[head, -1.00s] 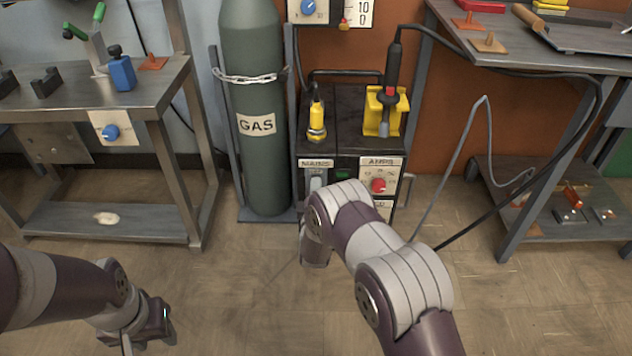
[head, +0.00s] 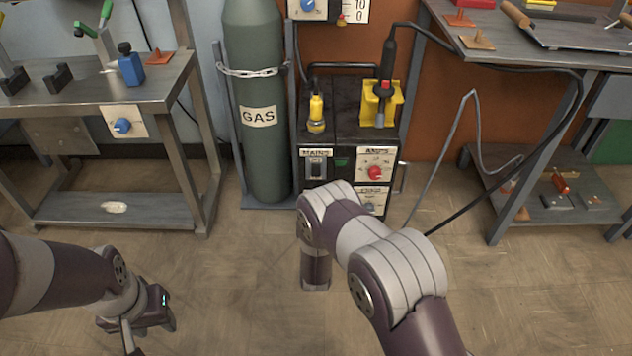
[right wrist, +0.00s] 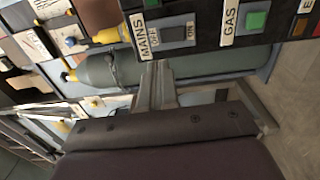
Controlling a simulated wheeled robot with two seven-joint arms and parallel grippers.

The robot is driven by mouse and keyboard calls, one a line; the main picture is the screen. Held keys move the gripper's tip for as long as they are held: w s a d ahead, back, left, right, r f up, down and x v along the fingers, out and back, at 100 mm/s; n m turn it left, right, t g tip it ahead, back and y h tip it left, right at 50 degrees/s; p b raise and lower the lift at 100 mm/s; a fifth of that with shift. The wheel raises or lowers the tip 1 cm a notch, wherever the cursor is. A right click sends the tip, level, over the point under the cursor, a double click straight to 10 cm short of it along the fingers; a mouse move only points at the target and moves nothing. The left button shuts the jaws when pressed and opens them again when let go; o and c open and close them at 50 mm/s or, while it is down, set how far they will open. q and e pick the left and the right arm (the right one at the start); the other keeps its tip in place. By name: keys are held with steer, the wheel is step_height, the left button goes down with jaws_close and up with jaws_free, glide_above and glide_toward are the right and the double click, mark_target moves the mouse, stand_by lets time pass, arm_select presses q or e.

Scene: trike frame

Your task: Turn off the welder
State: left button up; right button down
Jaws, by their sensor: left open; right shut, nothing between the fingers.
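The welder (head: 345,128) is a black box beside the gas cylinder. Its mains switch (head: 317,166) sits on the left of its front panel under a MAINS label. The right wrist view also shows the switch (right wrist: 174,37) as a dark rocker with small lettering; I cannot tell which way it is set. My right gripper (right wrist: 155,72) is shut and empty, apart from the switch and below it in that view. In the head view it is hidden behind my right arm. My left gripper (head: 148,330) is open and empty over the floor at lower left, its fingertips partly unclear.
A red amps knob (head: 375,173) is right of the mains switch. A green button (right wrist: 256,21) shows by a GAS label. The chained gas cylinder (head: 256,150) stands close on the left. Metal benches flank both sides; a cable and hose hang at right.

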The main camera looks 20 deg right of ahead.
steer(key=v, duration=0.2)
steer(key=shift+s+p, duration=0.3)
steer(key=shift+s, duration=0.1)
steer(key=shift+a, duration=0.1)
